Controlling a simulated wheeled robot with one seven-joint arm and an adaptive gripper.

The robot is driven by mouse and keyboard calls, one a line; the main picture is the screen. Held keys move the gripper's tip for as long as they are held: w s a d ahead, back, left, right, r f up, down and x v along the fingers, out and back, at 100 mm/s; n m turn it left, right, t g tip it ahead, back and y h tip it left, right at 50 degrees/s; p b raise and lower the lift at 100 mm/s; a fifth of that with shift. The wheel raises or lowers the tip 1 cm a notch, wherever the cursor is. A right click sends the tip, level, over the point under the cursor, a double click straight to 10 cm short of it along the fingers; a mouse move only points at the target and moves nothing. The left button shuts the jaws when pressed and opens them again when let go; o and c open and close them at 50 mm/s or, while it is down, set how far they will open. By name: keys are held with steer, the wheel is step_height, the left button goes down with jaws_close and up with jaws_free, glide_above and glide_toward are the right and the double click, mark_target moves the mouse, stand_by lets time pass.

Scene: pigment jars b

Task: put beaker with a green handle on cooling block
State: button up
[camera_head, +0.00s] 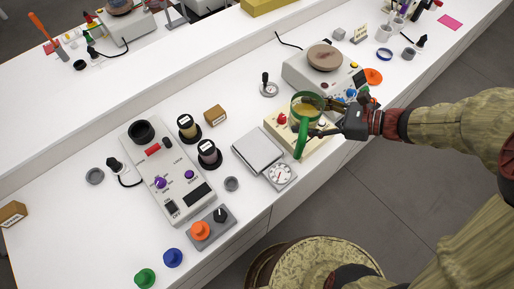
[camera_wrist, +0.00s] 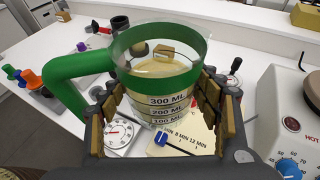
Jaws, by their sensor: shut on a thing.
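The beaker with a green handle (camera_head: 307,106) is clear, with a green rim and yellowish contents. In the wrist view the beaker (camera_wrist: 160,72) is upright between the padded fingers, its handle to the left. My gripper (camera_head: 318,121) is shut on it. It appears above the beige timer box with a red knob (camera_head: 282,118); the height is hard to tell. A square grey metal plate (camera_head: 257,149) with a round dial (camera_head: 281,174), likely the cooling block, lies left of the beaker on the white bench. Its top is bare.
A hot plate (camera_head: 325,58) stands behind the beaker. A grey control box (camera_head: 165,172), two dark-lidded jars (camera_head: 208,153) and a small grey ring (camera_head: 231,184) are left of the metal plate. Orange (camera_head: 200,231), blue and green knobs sit near the front edge.

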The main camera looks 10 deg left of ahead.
steer(key=s+n+g, duration=0.1)
steer(key=s, duration=0.1)
steer(key=shift+s, duration=0.35)
steer(key=shift+s+a+f+g, duration=0.15)
steer(key=shift+s+f+g, duration=0.05)
steer(key=shift+s+g, duration=0.1)
steer(key=w+b+x, duration=0.2)
steer(key=b+x, duration=0.1)
steer(key=x, duration=0.6)
steer(key=b, duration=0.2)
glide_above(260, 139)
steer(key=f, duration=0.5)
steer(key=shift+s+d+f, duration=0.15)
steer(key=shift+s+d, duration=0.05)
steer(key=shift+d, duration=0.05)
steer(key=shift+a+f, duration=0.2)
steer(key=shift+f, duration=0.1)
step_height(260, 139, down, 3)
steer(key=shift+w+a+f+b, duration=0.1)
steer(key=shift+w+f+b, duration=0.1)
steer(key=shift+b, duration=0.65)
steer(key=shift+s+r, duration=0.1)
